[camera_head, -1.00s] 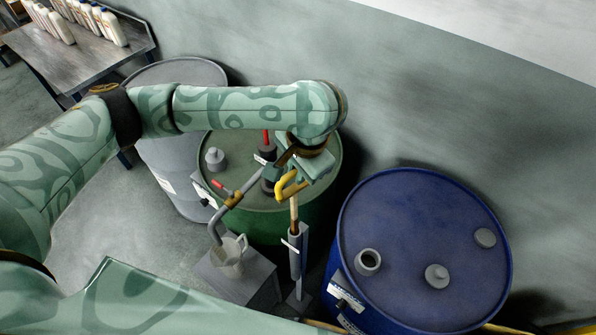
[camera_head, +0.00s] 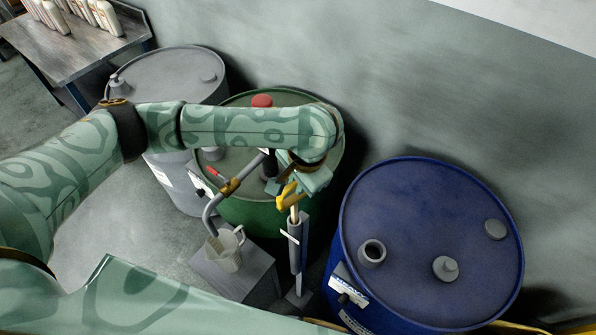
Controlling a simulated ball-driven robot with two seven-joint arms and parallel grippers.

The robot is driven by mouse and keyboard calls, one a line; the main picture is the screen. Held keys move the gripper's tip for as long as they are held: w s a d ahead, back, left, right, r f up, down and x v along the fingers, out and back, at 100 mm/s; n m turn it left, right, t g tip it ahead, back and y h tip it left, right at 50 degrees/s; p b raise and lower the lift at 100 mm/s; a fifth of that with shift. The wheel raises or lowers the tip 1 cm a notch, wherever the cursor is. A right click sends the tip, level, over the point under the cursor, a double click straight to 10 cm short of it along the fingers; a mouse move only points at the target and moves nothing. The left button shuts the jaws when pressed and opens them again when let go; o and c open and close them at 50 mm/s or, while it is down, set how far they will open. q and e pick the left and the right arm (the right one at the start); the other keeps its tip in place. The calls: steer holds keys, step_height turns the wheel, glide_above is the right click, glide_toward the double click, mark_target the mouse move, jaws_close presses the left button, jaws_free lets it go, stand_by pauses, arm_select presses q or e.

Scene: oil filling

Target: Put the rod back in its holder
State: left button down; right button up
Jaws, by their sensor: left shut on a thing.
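The rod (camera_head: 294,214) is a thin tan shaft with a bent yellow handle (camera_head: 288,196) at its top. My left gripper (camera_head: 293,188) is shut on the yellow handle, with the rod hanging below it, close to upright. The holder (camera_head: 297,250) is a narrow upright grey tube with a white label, on a thin stand in front of the green drum. The rod's lower end meets the top of the holder and appears to be inside it; how deep is hidden. My right gripper is not in view.
The green drum (camera_head: 235,215) with a pump stands behind the holder. A grey jug (camera_head: 222,255) rests on a grey block (camera_head: 240,278) under the pump spout. A blue drum (camera_head: 440,215) stands close on the right, a grey drum (camera_head: 190,70) behind left. Bottles stand on a table (camera_head: 75,52).

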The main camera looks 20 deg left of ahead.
arm_select(q)
step_height(320, 180, down, 9)
steer(key=b, duration=0.2)
steer(key=shift+f, duration=0.15)
stand_by(0.3)
steer(key=c, duration=1.3)
jaws_free()
steer(key=shift+c, duration=0.2)
